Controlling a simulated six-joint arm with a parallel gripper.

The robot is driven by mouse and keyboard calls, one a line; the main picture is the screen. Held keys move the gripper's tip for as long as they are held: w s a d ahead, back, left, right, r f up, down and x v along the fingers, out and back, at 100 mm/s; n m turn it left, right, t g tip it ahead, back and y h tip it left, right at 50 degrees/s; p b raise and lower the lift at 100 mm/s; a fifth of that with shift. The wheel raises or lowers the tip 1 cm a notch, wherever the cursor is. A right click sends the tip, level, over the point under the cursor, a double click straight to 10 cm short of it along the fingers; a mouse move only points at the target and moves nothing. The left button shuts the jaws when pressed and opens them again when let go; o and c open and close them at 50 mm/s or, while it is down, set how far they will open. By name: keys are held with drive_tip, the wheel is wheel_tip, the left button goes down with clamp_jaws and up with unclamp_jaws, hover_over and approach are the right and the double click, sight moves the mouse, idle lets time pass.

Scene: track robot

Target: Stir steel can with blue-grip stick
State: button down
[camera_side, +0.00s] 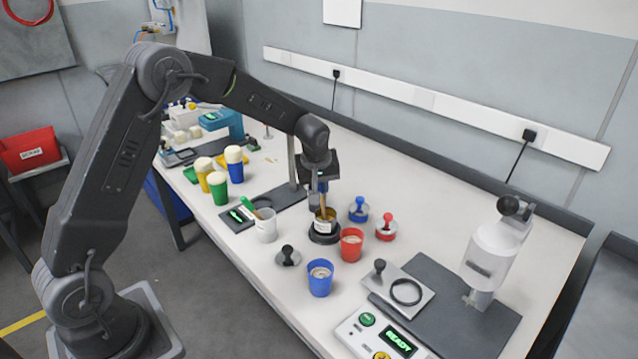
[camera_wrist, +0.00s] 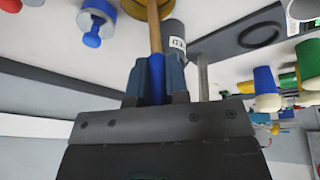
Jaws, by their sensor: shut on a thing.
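My gripper (camera_side: 321,186) is shut on the blue grip of a stirring stick (camera_side: 322,189). In the wrist view the blue grip (camera_wrist: 156,75) sits between the two fingers, and the bare wooden shaft runs on beyond it. The steel can (camera_side: 324,227) has a pale label and stands on a round black base. The stick is nearly upright, with its lower end inside the can's mouth. How deep the tip reaches is hidden by the can's wall.
Close by stand a red cup (camera_side: 352,245), a blue cup (camera_side: 320,278) and a white cup (camera_side: 266,226) with a green-grip stick. Blue (camera_side: 358,209) and red (camera_side: 386,227) knobbed lids lie behind. A white press machine (camera_side: 494,255) stands at right. Several coloured cups stand left.

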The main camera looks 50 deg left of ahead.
wheel_tip(320, 180, up, 6)
drive_tip(key=a, duration=0.1)
drive_tip(key=shift+a+r, duration=0.15)
drive_tip(key=shift+r, duration=0.05)
idle(0.7)
idle(0.8)
